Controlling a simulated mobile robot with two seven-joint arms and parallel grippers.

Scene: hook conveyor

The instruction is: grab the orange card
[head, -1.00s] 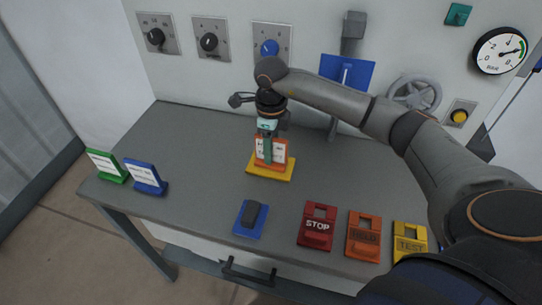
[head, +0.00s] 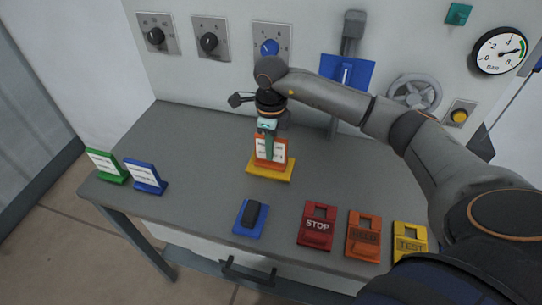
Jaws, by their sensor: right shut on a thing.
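The orange card (head: 282,151) carries a white label and stands upright on a yellow base (head: 255,168) in the middle of the grey table. My right gripper (head: 268,150) reaches down from above and is shut on the orange card; its fingers hide part of the label. The card still appears to be at the yellow base; I cannot tell whether they touch. My left gripper is not in view.
A green card (head: 106,166) and a blue card (head: 146,177) stand at the table's left. A blue-based switch (head: 251,218), a red STOP tag (head: 317,226), an orange HOLD tag (head: 363,236) and a yellow TEST tag (head: 410,240) lie along the front. Knobs and a handwheel (head: 414,93) line the wall.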

